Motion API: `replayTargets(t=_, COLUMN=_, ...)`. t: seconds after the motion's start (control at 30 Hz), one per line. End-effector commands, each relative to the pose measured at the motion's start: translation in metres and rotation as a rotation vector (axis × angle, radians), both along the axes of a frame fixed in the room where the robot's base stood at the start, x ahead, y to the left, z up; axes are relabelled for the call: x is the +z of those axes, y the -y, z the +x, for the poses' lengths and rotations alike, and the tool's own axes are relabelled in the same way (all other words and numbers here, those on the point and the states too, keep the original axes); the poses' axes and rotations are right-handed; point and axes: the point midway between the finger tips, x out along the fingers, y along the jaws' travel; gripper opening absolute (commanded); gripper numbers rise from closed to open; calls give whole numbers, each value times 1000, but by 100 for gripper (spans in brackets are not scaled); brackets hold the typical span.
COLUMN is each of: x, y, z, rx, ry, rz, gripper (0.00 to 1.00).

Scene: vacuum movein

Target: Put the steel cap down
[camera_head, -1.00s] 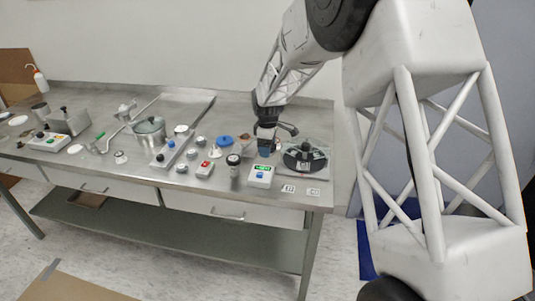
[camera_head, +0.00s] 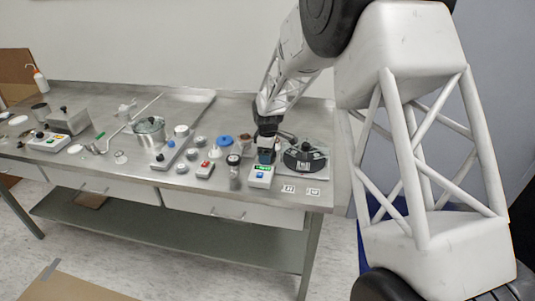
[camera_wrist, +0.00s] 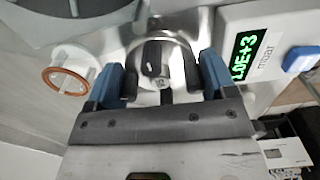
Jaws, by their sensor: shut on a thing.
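My gripper (camera_wrist: 160,72) has its blue-padded fingers on either side of the steel cap (camera_wrist: 178,60) in the wrist view and is shut on it. The cap is round and shiny, with a dark knob-like part (camera_wrist: 152,52) in its middle. In the head view my gripper (camera_head: 266,150) is low over the right part of the bench, just behind the small white gauge box (camera_head: 261,176). There the cap is hidden by the gripper and cannot be made out. Whether the cap touches something beneath it is unclear.
The gauge box with a green display (camera_wrist: 243,52) stands close on the right in the wrist view. A white fitting with an orange ring (camera_wrist: 68,80) is to the left. A dark round device (camera_head: 304,158) stands right of my gripper. Several small parts crowd the steel bench (camera_head: 230,108).

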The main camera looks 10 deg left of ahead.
Motion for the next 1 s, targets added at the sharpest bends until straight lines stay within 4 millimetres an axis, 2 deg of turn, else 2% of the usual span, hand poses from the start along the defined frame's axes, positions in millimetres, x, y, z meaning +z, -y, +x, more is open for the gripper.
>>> replayTargets(t=0.67, x=-10, y=0, z=0, rx=0, ry=1, rz=1, gripper=51)
replayTargets(t=0.7, x=-11, y=0, z=0, rx=0, ry=0, rz=0, gripper=82)
replayTargets(t=0.73, x=-11, y=0, z=0, rx=0, ry=0, rz=0, gripper=87)
replayTargets(t=1.0, x=-11, y=0, z=0, rx=0, ry=0, rz=0, gripper=88)
